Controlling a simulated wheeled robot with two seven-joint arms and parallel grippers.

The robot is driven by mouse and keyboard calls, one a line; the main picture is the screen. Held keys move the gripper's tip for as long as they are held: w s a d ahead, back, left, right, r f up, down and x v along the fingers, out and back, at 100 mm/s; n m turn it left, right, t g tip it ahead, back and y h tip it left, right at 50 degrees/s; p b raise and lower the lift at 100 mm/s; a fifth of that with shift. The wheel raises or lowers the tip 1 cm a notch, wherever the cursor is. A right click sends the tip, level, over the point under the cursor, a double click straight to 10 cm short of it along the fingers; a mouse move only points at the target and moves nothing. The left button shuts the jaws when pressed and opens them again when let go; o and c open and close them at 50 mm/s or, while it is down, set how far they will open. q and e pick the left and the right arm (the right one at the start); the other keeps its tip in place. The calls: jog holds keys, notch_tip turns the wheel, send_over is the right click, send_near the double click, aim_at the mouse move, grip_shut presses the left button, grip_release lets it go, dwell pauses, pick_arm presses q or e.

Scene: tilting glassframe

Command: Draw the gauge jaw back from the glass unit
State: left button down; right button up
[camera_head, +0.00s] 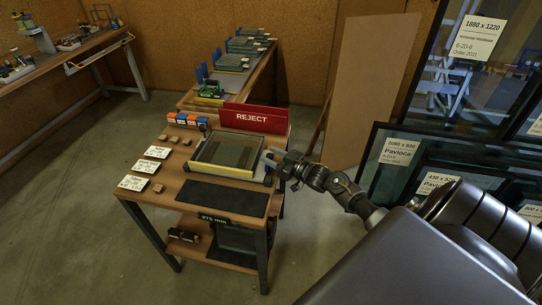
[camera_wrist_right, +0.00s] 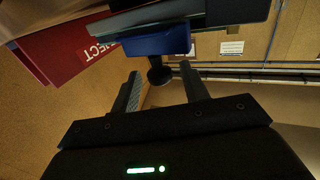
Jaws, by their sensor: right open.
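The glass unit (camera_head: 232,152) lies flat in a pale frame on the wooden workbench, and its edge shows at the top of the right wrist view (camera_wrist_right: 190,12). A blue block with a black round knob (camera_wrist_right: 160,74), which looks like the gauge jaw (camera_wrist_right: 155,42), sits against that edge. My right gripper (camera_head: 273,160) is at the right side of the frame. In the right wrist view its two fingers (camera_wrist_right: 160,78) are apart, with the knob between or just beyond their tips. I cannot tell whether they touch it. My left gripper is not in view.
A red REJECT panel (camera_head: 254,117) stands behind the frame. Several white cards (camera_head: 145,166) and small wooden blocks lie at the bench's left. A dark mat (camera_head: 222,198) covers its front. Large glass panes (camera_head: 440,150) stand at the right.

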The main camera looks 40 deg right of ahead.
jog(key=b+v, duration=0.1)
jog(key=v, duration=0.9)
jog(key=shift+s+b, duration=0.15)
jog(key=shift+b, duration=0.2)
jog(key=shift+d, duration=0.1)
